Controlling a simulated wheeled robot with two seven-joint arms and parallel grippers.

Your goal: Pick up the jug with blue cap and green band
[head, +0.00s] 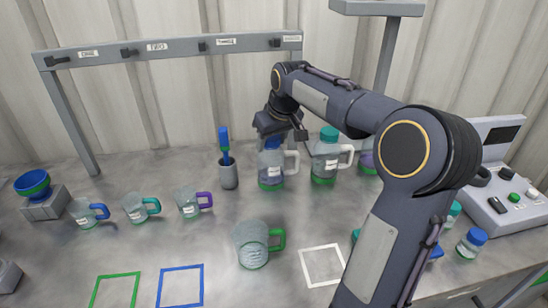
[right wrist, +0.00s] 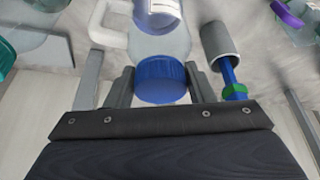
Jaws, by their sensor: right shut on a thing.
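The jug with blue cap and green band (head: 270,174) stands upright on the bench at the back, with a clear body, a white handle on its right and a green band at its base. My right gripper (head: 275,138) is above it, pointing down, and covers most of the cap. In the right wrist view the blue cap (right wrist: 161,82) sits between the two fingers, which are shut on it. The jug's base appears to be still at bench level. My left gripper is not in view.
A jug with a teal cap (head: 325,156) stands close on the right. A grey cup holding a blue brush (head: 228,174) is close on the left. Several mugs and a large green-handled pitcher (head: 252,246) stand nearer. A labelled rail (head: 170,46) runs behind.

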